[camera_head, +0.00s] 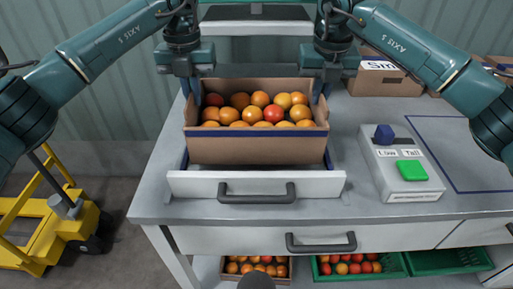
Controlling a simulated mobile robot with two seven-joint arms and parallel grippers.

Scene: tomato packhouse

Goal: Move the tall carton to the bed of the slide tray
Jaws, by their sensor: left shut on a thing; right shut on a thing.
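The tall carton (257,150) is a brown open-topped box full of orange and red tomatoes, in the middle of the head view. My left gripper (194,95) is shut on its left side wall and my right gripper (319,95) on its right side wall. The carton is level, over or in the slide tray (185,185), which has a white front with a dark handle and blue-edged sides. The carton hides most of the tray's bed, so I cannot tell whether its bottom touches it.
A control box (405,185) with a blue knob, Low and Tall labels and a green button stands right of the tray. Further right is a blue-outlined, empty area (470,150). Closed cartons (385,78) stand behind. A yellow pallet truck (50,230) is left of the bench.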

